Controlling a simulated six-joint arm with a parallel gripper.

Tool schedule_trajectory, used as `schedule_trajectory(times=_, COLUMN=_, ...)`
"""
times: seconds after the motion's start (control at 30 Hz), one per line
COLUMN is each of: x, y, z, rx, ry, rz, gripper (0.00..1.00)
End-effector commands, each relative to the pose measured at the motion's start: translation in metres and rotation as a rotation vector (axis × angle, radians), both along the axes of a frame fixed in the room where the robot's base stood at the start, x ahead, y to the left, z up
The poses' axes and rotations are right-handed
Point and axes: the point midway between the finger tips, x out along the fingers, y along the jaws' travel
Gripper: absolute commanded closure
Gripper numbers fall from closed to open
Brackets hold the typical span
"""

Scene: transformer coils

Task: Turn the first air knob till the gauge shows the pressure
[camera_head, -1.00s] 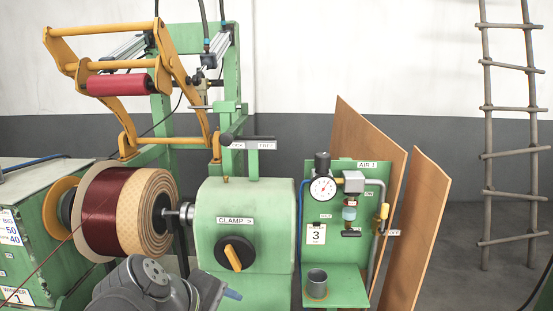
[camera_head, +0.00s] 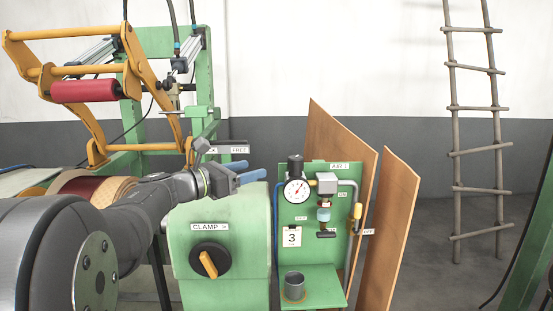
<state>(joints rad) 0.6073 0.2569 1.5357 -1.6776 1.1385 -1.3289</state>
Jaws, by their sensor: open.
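The air panel (camera_head: 333,238) is a green board marked AIR 1, right of the middle. A black knob (camera_head: 295,165) stands at its top left, directly above a round white gauge (camera_head: 297,191). The gauge needle is too small to read exactly. A card with the number 3 (camera_head: 292,237) hangs below the gauge. My gripper (camera_head: 253,172) is open and empty, its blue fingers pointing right toward the knob. In the picture there is a gap between the fingertips and the knob.
The green clamp housing (camera_head: 215,219) with an orange-handled switch (camera_head: 209,262) stands below my gripper. A grey cup (camera_head: 294,286) sits on the panel's shelf. Brown boards (camera_head: 389,232) lean behind the panel. A ladder (camera_head: 453,107) stands at right. My arm partly hides the coil (camera_head: 86,184).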

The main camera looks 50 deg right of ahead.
Motion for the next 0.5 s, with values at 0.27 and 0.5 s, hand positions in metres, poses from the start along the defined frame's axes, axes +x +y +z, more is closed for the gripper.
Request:
schedule_trajectory(times=0.27, x=-0.011, y=-0.057, z=-0.001, rx=0.002, ry=-0.001, rz=-0.004, gripper=0.39)
schedule_trajectory(times=0.5, x=-0.02, y=-0.109, z=-0.001, rx=0.001, ry=-0.003, rz=-0.003, gripper=0.39)
